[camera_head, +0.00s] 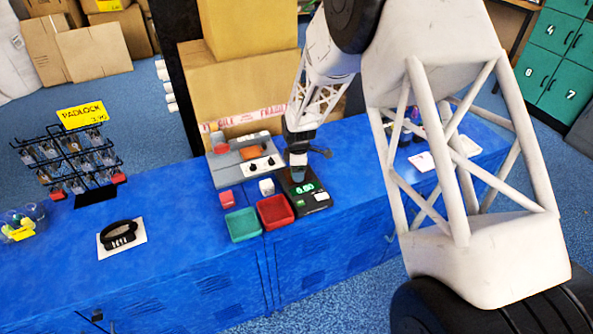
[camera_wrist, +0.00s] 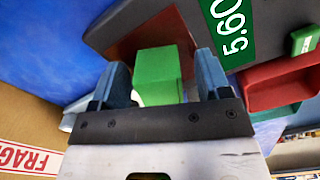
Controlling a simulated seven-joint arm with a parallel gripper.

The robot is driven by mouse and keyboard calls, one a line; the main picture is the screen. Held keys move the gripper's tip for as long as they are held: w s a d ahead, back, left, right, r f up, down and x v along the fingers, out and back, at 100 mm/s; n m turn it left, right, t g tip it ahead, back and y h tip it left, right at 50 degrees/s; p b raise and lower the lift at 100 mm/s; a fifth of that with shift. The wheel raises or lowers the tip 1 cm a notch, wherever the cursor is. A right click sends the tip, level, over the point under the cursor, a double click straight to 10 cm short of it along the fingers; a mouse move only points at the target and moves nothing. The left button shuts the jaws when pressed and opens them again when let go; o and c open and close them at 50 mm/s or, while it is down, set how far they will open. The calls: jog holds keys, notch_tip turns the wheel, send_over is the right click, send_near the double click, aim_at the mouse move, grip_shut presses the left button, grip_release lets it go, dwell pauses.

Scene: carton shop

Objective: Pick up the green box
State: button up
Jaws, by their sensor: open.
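In the wrist view the green box (camera_wrist: 160,75) stands upright over the reddish plate of the dark scale (camera_wrist: 118,22). My gripper (camera_wrist: 164,72) is open, with one blue-grey finger on each side of the box. Whether either finger touches it I cannot tell. The green box cannot be made out there, behind the gripper.
In front of the scale are a red tray (camera_head: 291,215) and a green tray (camera_head: 243,225). Behind is a grey panel (camera_head: 226,168), then cardboard boxes (camera_head: 230,90). A padlock rack (camera_head: 80,160) stands further left.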

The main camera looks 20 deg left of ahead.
dwell(0.4)
jog(key=c, duration=1.1)
jog(key=shift+r, duration=0.2)
jog(key=shift+r, duration=0.9)
jog(key=shift+s+d+r, duration=0.2)
jog(key=shift+s+r, duration=0.1)
jog(key=shift+r, duration=0.45)
jog(key=s+d, duration=0.3)
jog(key=s, duration=0.1)
jog(key=s+d+r, duration=0.1)
jog(key=s+d, duration=0.1)
jog(key=s, duration=0.2)
jog(key=s+d, duration=0.3)
jog(key=s, duration=0.1)
jog(key=shift+s+d+r, duration=0.15)
jog(key=shift+s+d, duration=0.15)
jog(key=shift+d, duration=0.05)
